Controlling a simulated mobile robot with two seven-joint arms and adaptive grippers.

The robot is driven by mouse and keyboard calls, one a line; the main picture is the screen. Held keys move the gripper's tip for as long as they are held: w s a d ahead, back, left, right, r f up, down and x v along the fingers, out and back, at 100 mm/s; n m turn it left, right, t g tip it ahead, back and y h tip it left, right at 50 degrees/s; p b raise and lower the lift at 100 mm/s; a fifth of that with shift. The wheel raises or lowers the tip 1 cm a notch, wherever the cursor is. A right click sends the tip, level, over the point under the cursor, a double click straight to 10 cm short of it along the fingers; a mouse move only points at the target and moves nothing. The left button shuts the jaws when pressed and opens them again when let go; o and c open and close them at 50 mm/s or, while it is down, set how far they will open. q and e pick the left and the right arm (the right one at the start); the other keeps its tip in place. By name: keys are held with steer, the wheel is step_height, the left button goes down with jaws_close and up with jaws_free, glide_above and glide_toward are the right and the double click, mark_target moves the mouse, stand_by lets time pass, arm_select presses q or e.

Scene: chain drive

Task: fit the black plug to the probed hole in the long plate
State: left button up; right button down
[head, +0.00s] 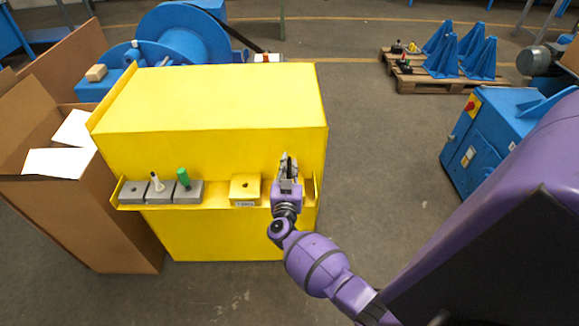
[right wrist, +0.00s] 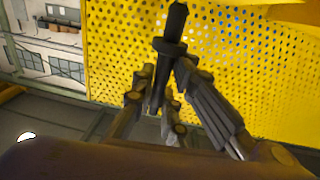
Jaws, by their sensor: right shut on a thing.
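My right gripper (head: 288,165) is at the right part of the yellow housing's front ledge. In the right wrist view its fingers (right wrist: 160,95) are shut on a black plug (right wrist: 175,25), a dark stepped pin with a collar, pointing up. In the head view the plug is hard to tell from the fingers. To the left on the ledge is a yellow block (head: 245,192) with one dark hole and a small label. I cannot tell which part is the long plate; no probed hole stands out. My left gripper is not in view.
Grey blocks (head: 133,191) sit at the ledge's left end; a white pin (head: 156,182) and a green plug (head: 183,178) stand in two of them. The yellow housing (head: 210,100) has a clear top. An open cardboard box (head: 105,220) stands left; floor is free right.

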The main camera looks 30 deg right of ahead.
mark_target(289, 175)
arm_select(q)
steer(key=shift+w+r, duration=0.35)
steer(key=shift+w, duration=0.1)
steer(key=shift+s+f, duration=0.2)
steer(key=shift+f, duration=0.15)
arm_select(e)
steer(key=shift+f, duration=0.4)
steer(key=shift+f, duration=0.1)
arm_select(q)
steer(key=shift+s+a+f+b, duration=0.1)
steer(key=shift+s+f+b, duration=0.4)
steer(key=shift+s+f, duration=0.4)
arm_select(e)
steer(key=shift+f, duration=0.65)
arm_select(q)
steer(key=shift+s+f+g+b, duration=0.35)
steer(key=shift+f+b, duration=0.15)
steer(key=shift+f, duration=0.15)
arm_select(e)
steer(key=shift+f, duration=0.9)
steer(key=c, duration=1.7)
jaws_free()
steer(key=shift+s+a, duration=0.15)
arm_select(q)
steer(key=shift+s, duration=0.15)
arm_select(e)
steer(key=v, duration=1.1)
steer(key=shift+s+a, duration=0.2)
steer(key=shift+s, duration=0.05)
